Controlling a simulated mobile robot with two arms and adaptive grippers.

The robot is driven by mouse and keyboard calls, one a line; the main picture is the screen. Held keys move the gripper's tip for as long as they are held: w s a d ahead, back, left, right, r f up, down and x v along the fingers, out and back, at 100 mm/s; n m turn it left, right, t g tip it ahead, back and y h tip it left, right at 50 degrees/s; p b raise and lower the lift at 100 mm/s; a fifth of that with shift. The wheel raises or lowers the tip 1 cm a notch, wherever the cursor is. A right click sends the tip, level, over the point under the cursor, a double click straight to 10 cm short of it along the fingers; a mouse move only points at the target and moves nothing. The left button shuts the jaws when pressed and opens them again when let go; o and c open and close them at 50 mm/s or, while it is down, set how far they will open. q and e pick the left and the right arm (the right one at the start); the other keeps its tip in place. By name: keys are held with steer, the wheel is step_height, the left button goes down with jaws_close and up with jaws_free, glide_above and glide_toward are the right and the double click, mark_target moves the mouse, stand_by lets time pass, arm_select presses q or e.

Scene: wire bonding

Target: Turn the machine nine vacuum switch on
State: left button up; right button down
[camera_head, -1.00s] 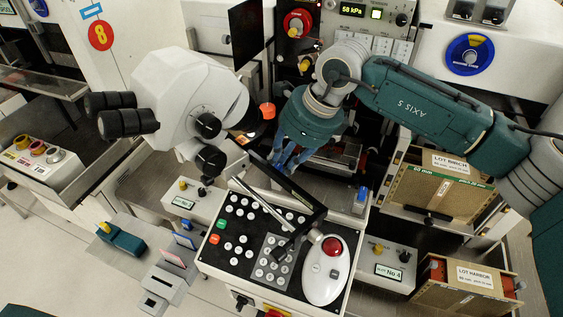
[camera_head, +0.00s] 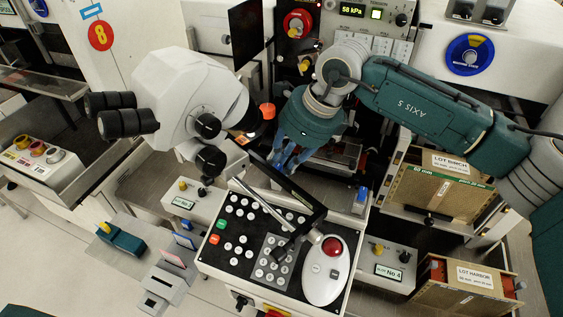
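I cannot read which one is the vacuum switch. My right gripper (camera_head: 285,160), with blue fingers, points down behind the keypad console, below the panel. It looks empty and apart from the switches; its finger opening is unclear. My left gripper is not in view.
A white microscope (camera_head: 190,90) stands left of my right gripper. The keypad console (camera_head: 215,262) with a red button is in front. Lot crates (camera_head: 440,190) stand at the right under my arm. A blue dial (camera_head: 470,54) is at the upper right.

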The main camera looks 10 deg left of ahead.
steer(key=shift+w+a+r, duration=0.1)
steer(key=shift+a+r, duration=0.1)
steer(key=shift+r, duration=0.05)
steer(key=c, duration=1.7)
jaws_free()
steer(key=shift+o, duration=0.7)
steer(key=shift+f, duration=0.15)
steer(key=shift+d+r, duration=0.1)
steer(key=shift+r, duration=0.15)
steer(key=v, duration=1.1)
steer(key=shift+r, duration=0.2)
